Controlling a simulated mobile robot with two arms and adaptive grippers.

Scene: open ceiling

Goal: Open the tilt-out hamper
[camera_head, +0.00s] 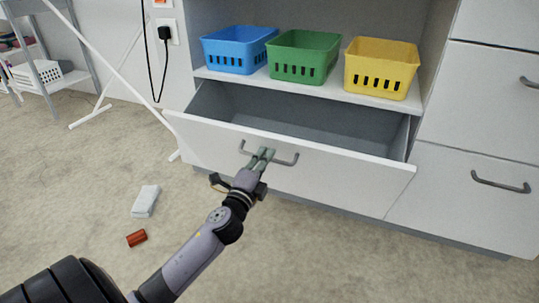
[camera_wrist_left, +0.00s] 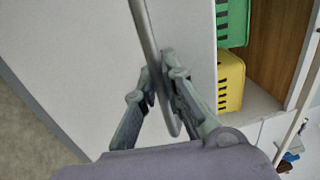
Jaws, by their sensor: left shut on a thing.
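The tilt-out hamper (camera_head: 340,178) is a white front panel below the basket shelf. It is tilted outward, and its grey inside shows behind the top edge. Its grey bar handle (camera_head: 284,162) runs across the upper part of the panel. My left gripper (camera_head: 262,155) is shut on the handle near its left part. In the left wrist view the two fingers (camera_wrist_left: 160,90) close around the bar (camera_wrist_left: 145,35), with the white panel behind. My right gripper shows in neither view.
Blue (camera_head: 238,50), green (camera_head: 304,57) and yellow (camera_head: 382,68) baskets stand on the shelf above. A closed white panel (camera_head: 480,195) is to the right. A white block (camera_head: 145,201) and a red-brown block (camera_head: 137,238) lie on the carpet at left.

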